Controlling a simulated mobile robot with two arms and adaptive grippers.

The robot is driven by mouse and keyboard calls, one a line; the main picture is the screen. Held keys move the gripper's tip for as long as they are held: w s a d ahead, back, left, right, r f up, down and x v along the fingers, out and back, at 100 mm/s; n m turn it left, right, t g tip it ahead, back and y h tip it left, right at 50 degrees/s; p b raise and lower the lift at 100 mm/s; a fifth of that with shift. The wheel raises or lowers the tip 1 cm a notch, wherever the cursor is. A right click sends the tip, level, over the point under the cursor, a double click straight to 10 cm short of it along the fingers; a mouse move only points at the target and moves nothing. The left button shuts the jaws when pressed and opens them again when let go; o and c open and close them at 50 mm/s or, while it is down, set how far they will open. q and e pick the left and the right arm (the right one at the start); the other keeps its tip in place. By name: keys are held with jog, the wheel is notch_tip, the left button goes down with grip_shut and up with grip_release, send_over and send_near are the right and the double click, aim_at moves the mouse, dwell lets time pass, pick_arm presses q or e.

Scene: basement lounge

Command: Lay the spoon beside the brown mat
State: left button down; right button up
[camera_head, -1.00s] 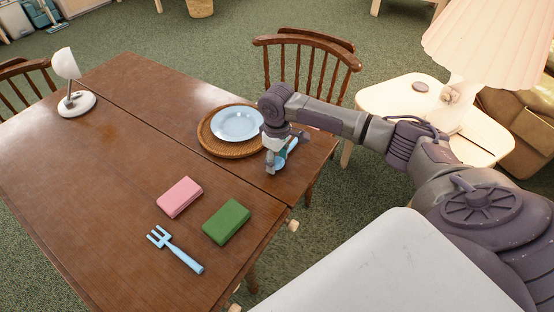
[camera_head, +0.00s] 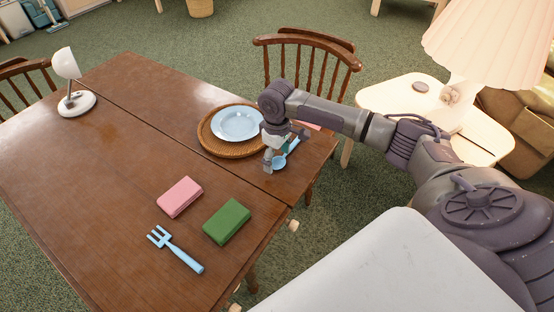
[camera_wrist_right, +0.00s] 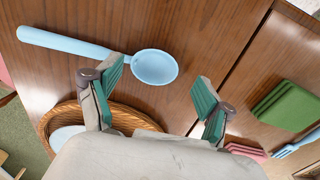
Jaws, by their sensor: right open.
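The light blue spoon (camera_head: 279,162) lies on the wooden table just right of the brown woven mat (camera_head: 207,141), apart from its rim. In the right wrist view the whole spoon (camera_wrist_right: 155,67) shows, bowl near the middle and handle reaching left; the mat's rim (camera_wrist_right: 122,116) is below it. A pale blue plate (camera_head: 237,124) sits on the mat. My right gripper (camera_head: 272,160) is just over the spoon's bowl end. Its fingers (camera_wrist_right: 157,98) are spread wide with nothing between them. My left gripper is out of view.
A pink block (camera_head: 180,197), a green block (camera_head: 227,221) and a blue fork (camera_head: 178,250) lie on the nearer part of the table. A white lamp (camera_head: 76,103) stands at the far left. A chair (camera_head: 307,65) stands behind the mat. The table's middle is clear.

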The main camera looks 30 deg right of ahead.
notch_tip(320, 180, up, 11)
jog(key=shift+f, duration=0.15)
dwell(0.6)
